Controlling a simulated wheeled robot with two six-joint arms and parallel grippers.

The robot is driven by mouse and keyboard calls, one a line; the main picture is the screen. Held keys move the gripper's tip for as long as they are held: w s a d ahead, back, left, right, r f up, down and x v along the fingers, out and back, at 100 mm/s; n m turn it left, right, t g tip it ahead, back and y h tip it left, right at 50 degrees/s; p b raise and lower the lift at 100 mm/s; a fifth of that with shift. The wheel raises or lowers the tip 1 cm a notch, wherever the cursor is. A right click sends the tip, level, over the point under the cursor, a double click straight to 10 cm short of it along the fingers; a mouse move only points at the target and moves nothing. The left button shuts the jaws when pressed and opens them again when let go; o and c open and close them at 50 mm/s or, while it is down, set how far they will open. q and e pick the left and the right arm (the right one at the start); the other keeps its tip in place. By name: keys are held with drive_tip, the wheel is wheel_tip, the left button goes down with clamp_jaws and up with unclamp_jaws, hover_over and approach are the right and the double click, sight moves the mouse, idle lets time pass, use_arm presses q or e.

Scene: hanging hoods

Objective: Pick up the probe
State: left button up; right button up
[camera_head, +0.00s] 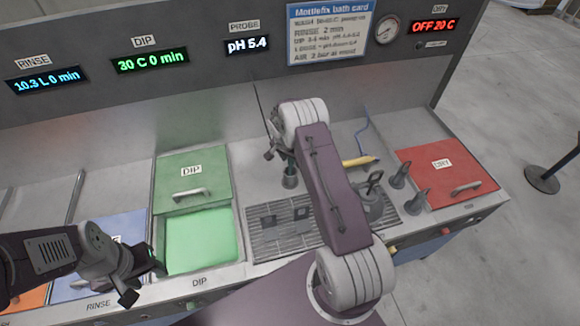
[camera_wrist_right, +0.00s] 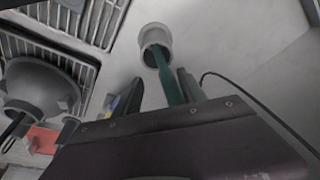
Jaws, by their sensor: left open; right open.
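The probe (camera_wrist_right: 168,73) is a dark green rod in the right wrist view. Its lower end stands in a small grey cup (camera_wrist_right: 155,37), which also shows in the head view (camera_head: 289,181) behind the drain grid. My right gripper (camera_wrist_right: 160,90) is open, with one finger on each side of the probe. I cannot tell whether either finger touches it. In the head view my right arm hides most of the probe. My left gripper (camera_head: 142,276) is open and empty by the front left of the green DIP bath.
The open green DIP bath (camera_head: 202,240) lies left of a drain grid (camera_head: 284,226). A yellow-handled tool (camera_head: 360,161), grey fittings (camera_head: 397,176) and a red DRY lid (camera_head: 447,171) are to the right. A thin black cable (camera_wrist_right: 262,108) curves beside my right gripper.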

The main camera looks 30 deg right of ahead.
drive_tip(key=shift+f+b, duration=0.2)
drive_tip(key=shift+b, duration=0.1)
idle(0.4)
clamp_jaws()
